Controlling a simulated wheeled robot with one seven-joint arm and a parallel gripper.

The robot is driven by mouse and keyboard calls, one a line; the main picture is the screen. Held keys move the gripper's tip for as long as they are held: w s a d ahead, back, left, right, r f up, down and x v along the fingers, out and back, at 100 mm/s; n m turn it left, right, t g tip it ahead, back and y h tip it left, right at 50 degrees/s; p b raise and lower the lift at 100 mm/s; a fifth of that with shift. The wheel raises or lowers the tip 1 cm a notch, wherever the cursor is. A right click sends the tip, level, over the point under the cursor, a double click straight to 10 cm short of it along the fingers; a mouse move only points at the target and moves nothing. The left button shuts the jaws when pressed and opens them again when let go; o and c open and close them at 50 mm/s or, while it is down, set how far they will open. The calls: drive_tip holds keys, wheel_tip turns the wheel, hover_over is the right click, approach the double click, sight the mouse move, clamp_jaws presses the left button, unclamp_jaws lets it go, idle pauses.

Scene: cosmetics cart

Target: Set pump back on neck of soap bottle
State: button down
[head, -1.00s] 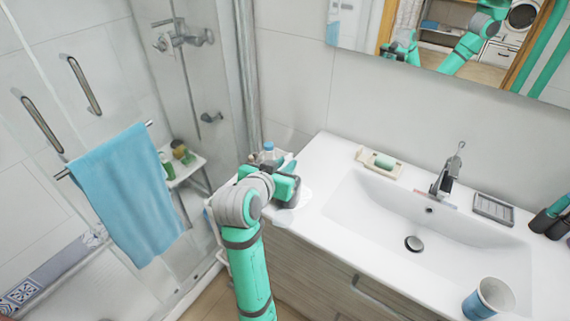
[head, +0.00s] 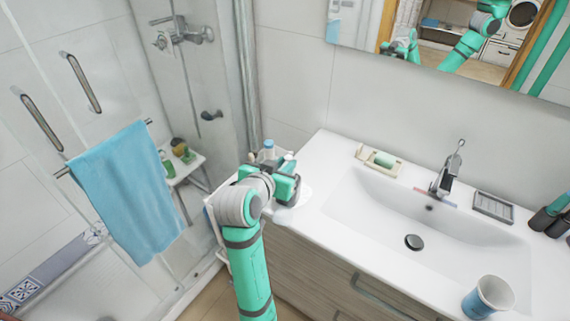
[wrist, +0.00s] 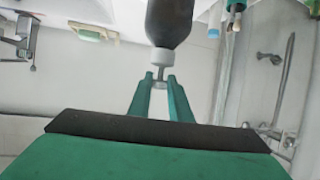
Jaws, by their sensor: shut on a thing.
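The soap bottle (wrist: 170,22) is dark brown and stands out at the top of the wrist view, which looks upside down. The white pump (wrist: 161,57) has its collar against the bottle's neck end, in line with it. I cannot tell whether it is seated or just touching. My gripper (wrist: 160,80) is shut on the pump's narrow stem and head, with one green finger on each side. In the head view, my gripper (head: 289,186) is at the left end of the counter, and my arm hides most of the bottle and pump.
A clear bottle with a blue cap (head: 268,149) stands just behind my gripper. The white counter (head: 330,150) holds a soap dish (head: 379,161), faucet (head: 445,175), grey tray (head: 493,208) and cup (head: 488,297). A blue towel (head: 128,195) hangs at left.

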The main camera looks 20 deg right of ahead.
drive_tip(key=c, duration=1.5)
unclamp_jaws()
drive_tip(key=shift+c, duration=0.2)
drive_tip(key=v, duration=1)
drive_tip(key=shift+s+a+r, duration=0.15)
drive_tip(key=shift+s+a, duration=0.1)
drive_tip(key=shift+s, duration=0.05)
drive_tip(key=s+a+f+n+t+y, duration=0.1)
drive_tip(key=s+a+f+n+y, duration=0.2)
drive_tip(key=f, duration=0.5)
drive_tip(key=s+a+f+n+t+y, duration=0.15)
drive_tip(key=s+f, duration=0.25)
drive_tip(key=f, duration=0.4)
drive_tip(key=s+a+f+n+t+y, duration=0.1)
drive_tip(key=s+a+f+n, duration=0.25)
drive_tip(key=f, duration=0.45)
drive_tip(key=s+a+t+y, duration=0.1)
drive_tip(key=s+a, duration=0.1)
drive_tip(key=s, duration=1)
drive_tip(key=s+a+y, duration=0.1)
drive_tip(key=s+y, duration=0.1)
drive_tip(key=s, duration=1.1)
drive_tip(key=shift+s+a+f+t, duration=0.2)
drive_tip(key=shift+a+f+t, duration=0.1)
drive_tip(key=shift+a+t, duration=0.1)
